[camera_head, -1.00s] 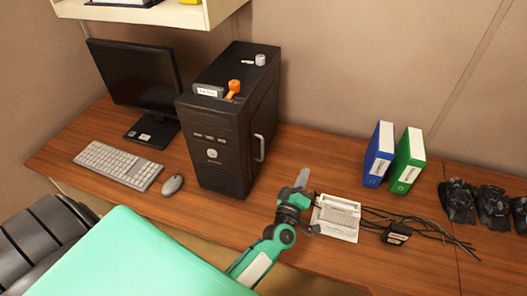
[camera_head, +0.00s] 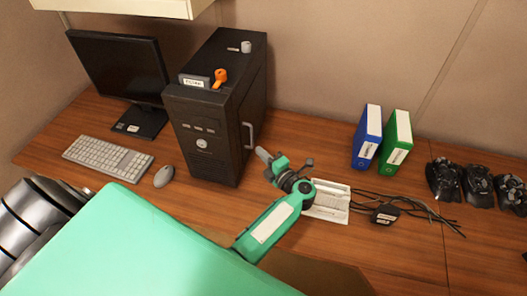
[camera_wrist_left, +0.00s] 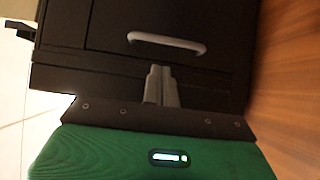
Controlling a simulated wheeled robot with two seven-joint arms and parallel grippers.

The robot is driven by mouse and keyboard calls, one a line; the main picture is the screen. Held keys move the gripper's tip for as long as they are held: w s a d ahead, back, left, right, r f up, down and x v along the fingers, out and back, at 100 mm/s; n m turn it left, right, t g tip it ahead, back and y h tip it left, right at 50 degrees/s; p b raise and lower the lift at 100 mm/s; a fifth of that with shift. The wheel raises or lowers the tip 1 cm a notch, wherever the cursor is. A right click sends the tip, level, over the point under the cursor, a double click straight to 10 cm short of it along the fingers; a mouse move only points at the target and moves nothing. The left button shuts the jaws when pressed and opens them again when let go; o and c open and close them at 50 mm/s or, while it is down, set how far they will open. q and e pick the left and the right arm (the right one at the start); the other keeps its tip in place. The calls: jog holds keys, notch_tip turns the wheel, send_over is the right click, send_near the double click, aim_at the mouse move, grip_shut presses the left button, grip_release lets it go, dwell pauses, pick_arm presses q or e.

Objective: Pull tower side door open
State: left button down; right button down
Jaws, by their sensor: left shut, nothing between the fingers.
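The black computer tower (camera_head: 205,125) stands upright on the desk. Its side door (camera_head: 257,112) faces right and looks closed, with a grey bar handle (camera_head: 249,135). In the left wrist view the handle (camera_wrist_left: 167,42) lies across the dark panel (camera_wrist_left: 105,62), just beyond the fingertips. My left gripper (camera_head: 260,153) is beside the tower's right side, below the handle and apart from it. Its fingers are together and empty; they also show in the left wrist view (camera_wrist_left: 160,72). My right gripper is not in view.
An orange item (camera_head: 220,77) and a grey item (camera_head: 246,47) are on top of the tower. A white device (camera_head: 329,202) and black cables (camera_head: 415,208) lie right of the arm. Blue (camera_head: 367,138) and green (camera_head: 396,142) binders stand behind. A monitor (camera_head: 118,68) is at left.

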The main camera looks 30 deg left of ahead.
aim_at(243, 135)
pick_arm(q)
jog(key=p+x, duration=0.2)
jog(key=x, duration=0.4)
jog(key=shift+r, duration=0.15)
jog(key=shift+w+a, duration=0.25)
jog(key=shift+a, duration=0.2)
jog(key=shift+f, duration=0.2)
